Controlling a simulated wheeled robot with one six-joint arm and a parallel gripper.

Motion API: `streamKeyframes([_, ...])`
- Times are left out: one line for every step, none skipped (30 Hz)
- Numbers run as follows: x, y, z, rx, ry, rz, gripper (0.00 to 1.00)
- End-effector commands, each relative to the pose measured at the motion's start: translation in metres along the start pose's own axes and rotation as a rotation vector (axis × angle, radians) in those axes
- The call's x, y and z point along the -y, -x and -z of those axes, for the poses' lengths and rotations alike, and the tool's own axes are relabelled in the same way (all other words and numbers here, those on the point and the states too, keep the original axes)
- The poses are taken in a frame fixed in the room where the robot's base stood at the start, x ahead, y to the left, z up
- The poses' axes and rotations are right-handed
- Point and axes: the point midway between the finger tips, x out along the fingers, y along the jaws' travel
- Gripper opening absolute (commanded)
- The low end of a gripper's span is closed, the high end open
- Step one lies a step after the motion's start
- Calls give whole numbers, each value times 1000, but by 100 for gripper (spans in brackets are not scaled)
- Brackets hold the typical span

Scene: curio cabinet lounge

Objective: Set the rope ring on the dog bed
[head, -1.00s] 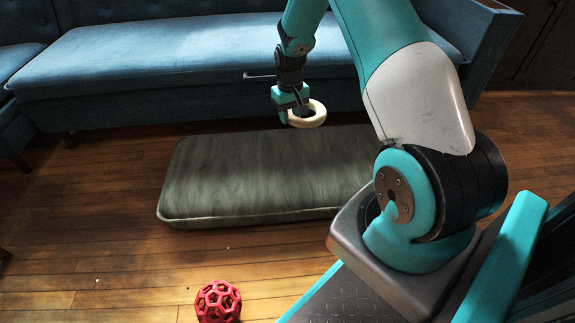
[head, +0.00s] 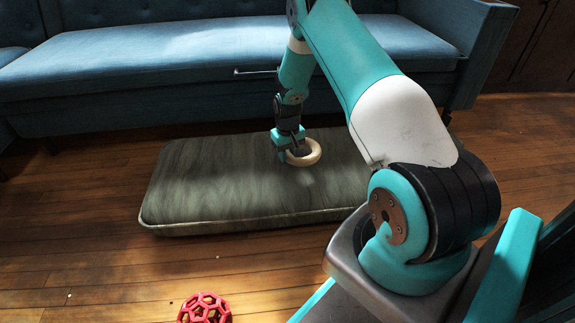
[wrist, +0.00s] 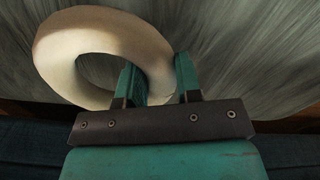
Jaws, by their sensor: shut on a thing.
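The rope ring (head: 314,158) is a cream-coloured ring. My gripper (head: 292,158) is shut on one side of its rim, over the dog bed. The dog bed (head: 205,185) is a grey-green rectangular cushion on the floor. In the wrist view the ring (wrist: 62,45) has its rim between the two fingers of my gripper (wrist: 160,82), with the bed's grey cover (wrist: 255,60) behind it. The ring is very low over the bed's top or touching it; I cannot tell which. Part of the bed is hidden behind my arm.
A blue sofa (head: 170,65) stands along the back, behind the bed. A red openwork ball (head: 204,309) lies on the wooden floor (head: 90,270) in front of the bed. The bed's left part is clear, and so is the floor to its left.

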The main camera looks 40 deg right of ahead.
Motion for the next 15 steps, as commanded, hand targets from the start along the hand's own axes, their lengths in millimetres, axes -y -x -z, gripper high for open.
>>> streamKeyframes([0, -14, -1, 2, 0, 0, 0])
streamKeyframes([0, -20, -1, 3, 0, 0, 0])
streamKeyframes([0, -27, -1, 3, 0, 0, 0])
streamKeyframes([0, -31, -1, 3, 0, 0, 0])
streamKeyframes([0, -33, 0, 2, 0, 0, 0])
streamKeyframes([0, -34, 0, 1, 0, 0, 0])
streamKeyframes([0, -34, 0, 0, 0, 0, 0])
streamKeyframes([0, -33, 0, 0, 0, 0, 0])
streamKeyframes([0, -32, 0, 0, 0, 0, 0])
streamKeyframes([0, -31, 0, 0, 0, 0, 0])
streamKeyframes([0, -31, 0, 0, 0, 0, 0])
streamKeyframes([0, -31, 0, 0, 0, 0, 0])
streamKeyframes([0, -32, 0, 0, 0, 0, 0])
streamKeyframes([0, -32, 0, 1, 0, 0, 0])
streamKeyframes([0, -34, 0, 1, -1, 0, 0])
